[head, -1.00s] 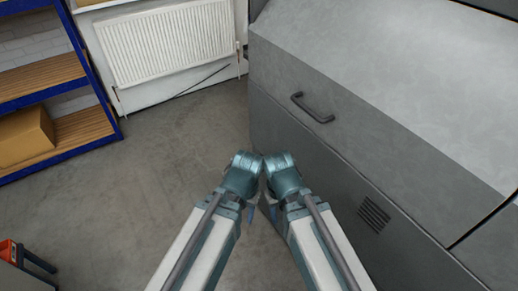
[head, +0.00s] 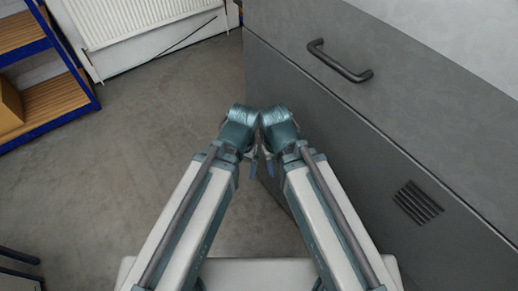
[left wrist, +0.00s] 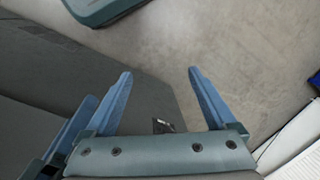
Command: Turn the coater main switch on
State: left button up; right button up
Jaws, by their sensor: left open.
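A large grey machine cabinet (head: 330,125) fills the right side of the head view, with a dark bar handle (head: 340,62) and a slotted vent (head: 418,203). I cannot make out a main switch in either view. My left gripper (head: 250,160) hangs beside the cabinet's near corner, mostly hidden by its wrist in the head view. In the left wrist view its blue fingers (left wrist: 158,73) are apart with nothing between them. My right gripper (head: 270,165) hangs close beside it, mostly hidden, so its jaws cannot be judged.
A blue-framed shelf (head: 75,60) with wooden boards and a cardboard box (head: 8,105) stands at the far left. A white radiator (head: 125,15) is on the back wall. The grey floor (head: 130,160) between shelf and cabinet is clear.

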pick_arm(q)
jog(key=w+a+f+n+t+h+b, duration=0.1)
jog(key=w+a+f+n+b, duration=0.15)
jog(key=f+b, duration=1.1)
jog(key=w+a+f+n+h+b, duration=0.1)
jog(key=w+f+n+h+b, duration=0.15)
jog(key=f+b, duration=1.05)
jog(key=w+a+f+n+t+h+b, duration=0.1)
jog(key=w+a+f+b, duration=0.15)
jog(key=f+b, duration=1.05)
jog(key=w+r+n+t+h, duration=0.4)
jog(key=w+r+n+h, duration=0.25)
jog(key=r, duration=0.35)
jog(key=w+r+n+t+h, duration=0.5)
jog(key=r+n, duration=0.3)
jog(key=r, duration=0.1)
jog(key=x, duration=1.4)
jog(key=shift+s+d, duration=0.15)
jog(key=shift+d, duration=0.2)
jog(key=shift+f+m, duration=0.1)
jog(key=shift+m, duration=0.15)
jog(key=shift+c, duration=0.3)
jog(key=c, duration=1.3)
